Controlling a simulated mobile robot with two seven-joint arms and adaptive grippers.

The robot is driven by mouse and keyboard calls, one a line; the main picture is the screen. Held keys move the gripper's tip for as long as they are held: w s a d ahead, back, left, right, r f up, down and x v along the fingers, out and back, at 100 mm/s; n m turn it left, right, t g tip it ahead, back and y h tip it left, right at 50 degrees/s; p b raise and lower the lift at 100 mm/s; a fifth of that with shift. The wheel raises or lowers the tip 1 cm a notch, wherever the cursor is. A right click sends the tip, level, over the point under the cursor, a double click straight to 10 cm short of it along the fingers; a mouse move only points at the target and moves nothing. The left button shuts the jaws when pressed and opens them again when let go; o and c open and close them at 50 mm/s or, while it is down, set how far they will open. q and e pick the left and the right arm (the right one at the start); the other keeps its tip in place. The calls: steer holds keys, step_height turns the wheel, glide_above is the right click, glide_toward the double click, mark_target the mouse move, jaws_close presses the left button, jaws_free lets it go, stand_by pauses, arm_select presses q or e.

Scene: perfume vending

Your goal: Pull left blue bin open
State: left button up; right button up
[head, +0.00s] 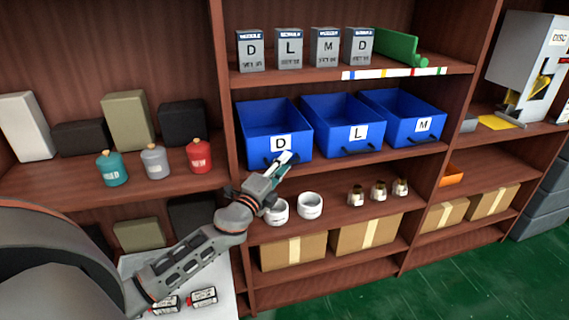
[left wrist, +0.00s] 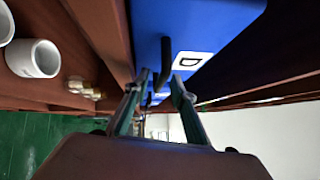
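The left blue bin (head: 262,122), labelled D, sits on the middle shelf with its dark handle (head: 279,160) low on its front. In the left wrist view the bin (left wrist: 205,22) is at the top, and its dark handle (left wrist: 165,58) hangs near my fingertips. My left gripper (head: 284,165) is at the handle, just below the D label. In the left wrist view its two fingers (left wrist: 160,78) are apart, with the handle appearing between them. Whether they touch it is unclear. My right gripper is not in view.
Blue bins L (head: 345,125) and M (head: 402,118) stand to the right. Below are white cups (head: 310,205), small bottles (head: 378,190) and cardboard boxes (head: 367,234). Labelled grey boxes (head: 288,49) stand on the shelf above. A wooden upright (head: 222,95) is close to the left.

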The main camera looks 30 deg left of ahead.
arm_select(q)
steer(key=shift+w, duration=0.35)
jaws_close()
steer(key=s+d+p, duration=0.1)
steer(key=s+d, duration=1.3)
steer(key=d, duration=0.2)
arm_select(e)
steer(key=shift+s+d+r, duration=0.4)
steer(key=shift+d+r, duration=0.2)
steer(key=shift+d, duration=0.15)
